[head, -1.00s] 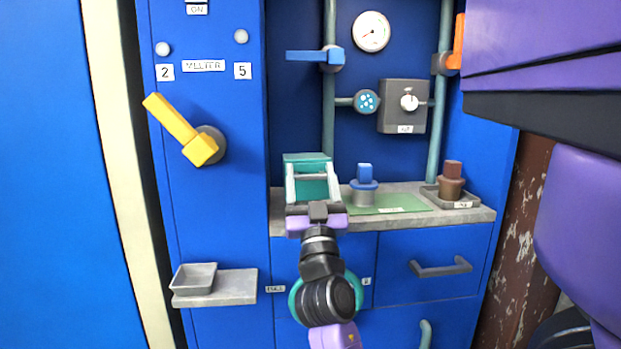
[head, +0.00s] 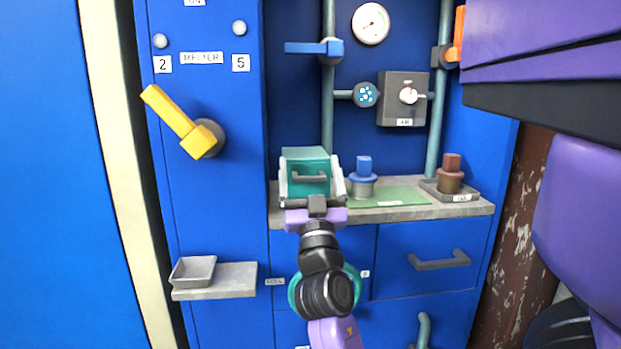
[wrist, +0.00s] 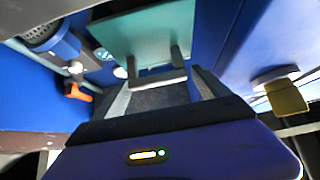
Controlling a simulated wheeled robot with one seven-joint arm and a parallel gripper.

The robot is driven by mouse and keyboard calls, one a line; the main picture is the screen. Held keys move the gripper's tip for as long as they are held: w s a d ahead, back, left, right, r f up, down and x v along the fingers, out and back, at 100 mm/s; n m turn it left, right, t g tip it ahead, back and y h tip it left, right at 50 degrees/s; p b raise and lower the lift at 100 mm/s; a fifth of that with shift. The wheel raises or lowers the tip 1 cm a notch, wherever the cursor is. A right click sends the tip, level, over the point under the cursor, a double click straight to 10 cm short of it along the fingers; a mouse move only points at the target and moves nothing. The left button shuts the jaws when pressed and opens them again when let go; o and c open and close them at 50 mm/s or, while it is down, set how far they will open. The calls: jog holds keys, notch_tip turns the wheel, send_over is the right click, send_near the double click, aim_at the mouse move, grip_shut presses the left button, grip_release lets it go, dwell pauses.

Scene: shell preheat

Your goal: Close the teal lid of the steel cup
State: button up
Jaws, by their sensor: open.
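A teal block-like part (head: 307,155) with a grey bar handle on its near side stands on the left of the grey counter. It looks like the teal lid. In the wrist view its flat teal face (wrist: 150,32) and grey U-shaped handle (wrist: 157,82) are straight ahead. No steel cup shows clearly under or behind it. My gripper (head: 310,170) is in front of the teal part, fingers spread on either side of the handle. In the wrist view my gripper (wrist: 162,78) has the handle between its fingers; I cannot tell whether they touch it.
To the right on the counter (head: 450,211) stand a steel cylinder with a blue top (head: 363,180), a green mat (head: 400,196) and a brown-topped piece (head: 451,175) in a tray. A yellow lever (head: 180,122) is at left. A grey bin (head: 192,272) sits on a low shelf.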

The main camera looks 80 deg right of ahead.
jog(key=v, duration=0.7)
jog(key=shift+a+f, duration=0.15)
jog(key=shift+a, duration=0.1)
jog(key=shift+s, duration=0.1)
dwell(0.5)
jog(key=w+a+f+n+t+y+p, duration=0.1)
jog(key=w+a+f+n+t+y, duration=0.3)
jog(key=a+f+n+y, duration=0.5)
jog(key=w+a+f+n+t+y, duration=0.3)
jog(key=a+f+n+t+y, duration=0.3)
jog(key=a, duration=0.4)
jog(key=s+a+f+m+g+y+p, duration=0.1)
jog(key=s+a+f+g+y, duration=0.2)
jog(key=s+a+f+y, duration=0.45)
jog(key=s+a+f+m+g+y+p, duration=0.15)
jog(key=s+a+f, duration=0.25)
jog(key=s+a, duration=0.65)
notch_tip(320, 180, up, 38)
jog(key=p, duration=3.8)
jog(key=shift+r+n, duration=0.2)
jog(key=shift+n, duration=0.25)
jog(key=shift+g, duration=0.25)
